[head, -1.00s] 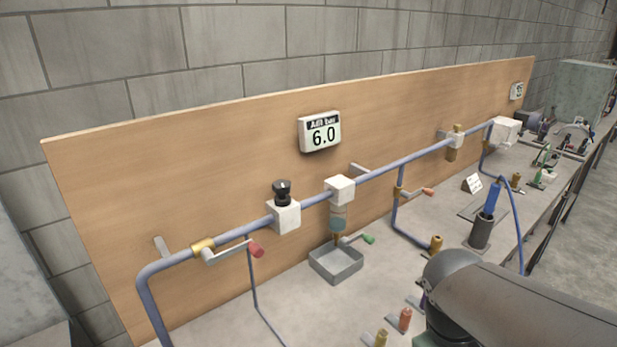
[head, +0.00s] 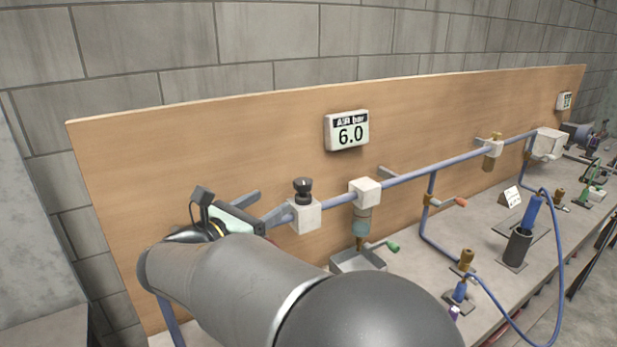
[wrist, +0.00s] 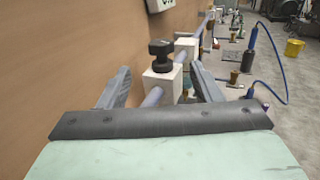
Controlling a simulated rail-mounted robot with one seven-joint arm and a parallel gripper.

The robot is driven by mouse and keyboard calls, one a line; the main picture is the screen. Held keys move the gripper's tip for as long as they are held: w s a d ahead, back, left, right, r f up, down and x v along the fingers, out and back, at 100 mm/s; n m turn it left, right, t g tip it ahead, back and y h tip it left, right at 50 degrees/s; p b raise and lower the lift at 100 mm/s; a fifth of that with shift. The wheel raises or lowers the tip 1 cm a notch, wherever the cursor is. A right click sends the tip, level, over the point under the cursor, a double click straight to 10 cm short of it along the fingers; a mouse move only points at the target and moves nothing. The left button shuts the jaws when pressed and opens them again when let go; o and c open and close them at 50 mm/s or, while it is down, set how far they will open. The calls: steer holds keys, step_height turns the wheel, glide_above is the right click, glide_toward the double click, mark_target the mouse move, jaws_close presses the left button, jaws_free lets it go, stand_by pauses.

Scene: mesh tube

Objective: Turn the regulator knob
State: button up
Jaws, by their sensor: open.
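The regulator is a white block on the blue pipe with a black knob (head: 303,188) on top, just left of the middle in the head view. In the wrist view the knob (wrist: 161,51) stands upright on its white block (wrist: 162,80), ahead of my gripper. My gripper (wrist: 155,82) is open, its two grey fingers spread to either side of the line toward the regulator. In the head view my gripper (head: 265,209) points right at the regulator block from the left; the gap to it is hard to judge. The display (head: 347,131) reads 6.0.
A second white block (head: 365,191) with a glass bowl follows on the pipe (head: 425,173), above a grey tray (head: 345,262). The wooden board (head: 250,130) stands close behind. A lever with a green end (head: 393,247) and a blue hose (head: 562,240) lie further right.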

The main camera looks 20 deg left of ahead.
mark_target(308, 178)
steer(key=p+x, duration=0.3)
steer(key=x, duration=1.1)
steer(key=shift+d+f, duration=0.1)
steer(key=c, duration=1)
